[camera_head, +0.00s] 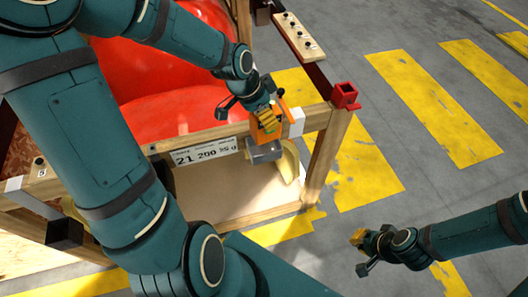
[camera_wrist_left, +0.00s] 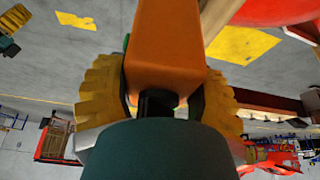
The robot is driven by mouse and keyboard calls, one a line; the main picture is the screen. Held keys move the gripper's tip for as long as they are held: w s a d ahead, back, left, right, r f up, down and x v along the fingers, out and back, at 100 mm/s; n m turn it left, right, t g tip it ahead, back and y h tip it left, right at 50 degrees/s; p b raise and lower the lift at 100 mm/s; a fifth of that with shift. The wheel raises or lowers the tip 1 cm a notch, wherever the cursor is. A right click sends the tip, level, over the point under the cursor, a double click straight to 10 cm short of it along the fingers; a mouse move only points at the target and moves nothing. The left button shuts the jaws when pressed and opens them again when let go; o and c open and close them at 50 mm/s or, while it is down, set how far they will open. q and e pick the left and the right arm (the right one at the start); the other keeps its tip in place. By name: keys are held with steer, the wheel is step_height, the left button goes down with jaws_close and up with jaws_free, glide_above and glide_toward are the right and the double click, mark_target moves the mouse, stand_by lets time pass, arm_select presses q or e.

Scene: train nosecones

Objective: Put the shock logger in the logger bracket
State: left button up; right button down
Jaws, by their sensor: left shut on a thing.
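The shock logger is an orange block (camera_head: 266,133), also large in the left wrist view (camera_wrist_left: 170,45). My left gripper (camera_head: 268,120) is shut on it; its yellow finger pads press on both sides of the block. A small grey box-like holder (camera_head: 264,152), which looks like the logger bracket, is fixed to the wooden frame just below the logger in the head view. I cannot tell whether the logger touches it or is above it. My right gripper (camera_head: 361,240) hangs over the floor at lower right, well away; its fingers are too small to judge.
A wooden crate frame (camera_head: 322,160) surrounds a large glossy red nosecone (camera_head: 165,85). A white number plate (camera_head: 206,151) is on the front rail, left of the holder. Floor with yellow stripes (camera_head: 435,105) is clear at right.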

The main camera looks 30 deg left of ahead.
mark_target(264, 132)
arm_select(q)
steer(key=shift+w+a+r+m, duration=0.3)
steer(key=shift+a+r+m, duration=0.05)
steer(key=shift+r+m, duration=0.05)
steer(key=shift+f, duration=0.2)
step_height(264, 132, down, 9)
steer(key=b, duration=0.2)
steer(key=shift+f+b, duration=0.2)
steer(key=shift+b, duration=0.1)
steer(key=o, duration=1.4)
steer(key=shift+f, duration=0.1)
steer(key=shift+c, duration=0.2)
